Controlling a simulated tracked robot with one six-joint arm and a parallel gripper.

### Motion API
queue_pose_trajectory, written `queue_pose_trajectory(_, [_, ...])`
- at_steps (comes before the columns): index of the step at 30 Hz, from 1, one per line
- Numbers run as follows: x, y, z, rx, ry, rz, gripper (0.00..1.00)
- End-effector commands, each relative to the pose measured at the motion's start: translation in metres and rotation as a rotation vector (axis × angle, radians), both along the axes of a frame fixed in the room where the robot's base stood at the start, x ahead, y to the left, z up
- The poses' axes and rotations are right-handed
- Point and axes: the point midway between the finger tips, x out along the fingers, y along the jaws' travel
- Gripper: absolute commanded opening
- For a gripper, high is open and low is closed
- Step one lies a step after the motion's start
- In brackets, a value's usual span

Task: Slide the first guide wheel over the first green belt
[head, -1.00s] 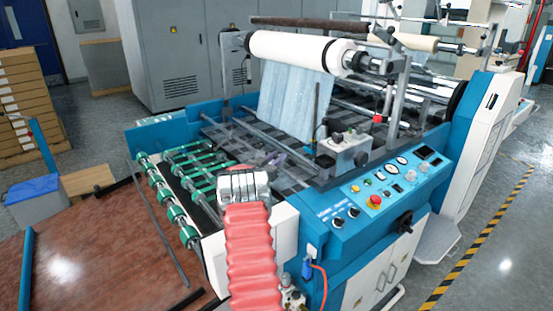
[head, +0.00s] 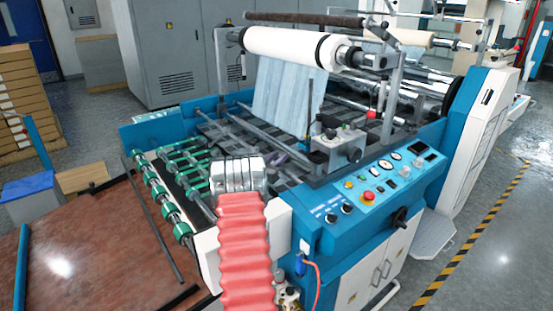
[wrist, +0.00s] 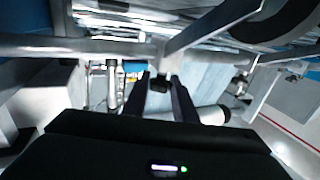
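Several green belts (head: 182,163) run side by side over the feed end of the blue machine, left of my arm in the head view. Green wheels or belt ends (head: 163,195) sit along a bar at the machine's near left edge. I cannot make out which part is the first guide wheel. My red-sleeved arm reaches the feed end, and its grey metal end hides part of it. In the wrist view my gripper (wrist: 160,78) shows two dark fingers apart, pointing at the machine's bars. A small black block (wrist: 160,84) shows between them; I cannot tell whether they touch it.
A white roll (head: 285,45) with a pale sheet hangs above the machine. A control box (head: 338,147) and a button panel (head: 372,190) lie right of my arm. A brown table (head: 75,245) stands at left. Metal bars cross close by in the wrist view.

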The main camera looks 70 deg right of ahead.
Motion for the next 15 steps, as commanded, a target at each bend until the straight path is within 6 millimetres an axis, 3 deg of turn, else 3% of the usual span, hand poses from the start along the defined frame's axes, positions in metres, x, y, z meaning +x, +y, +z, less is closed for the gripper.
queue_pose_trajectory(6, [-0.0005, -0.0003, 0.0001, 0.000, 0.000, 0.000, 0.41])
queue_pose_trajectory(15, [-0.0014, 0.0001, 0.0000, 0.000, 0.000, -0.002, 0.41])
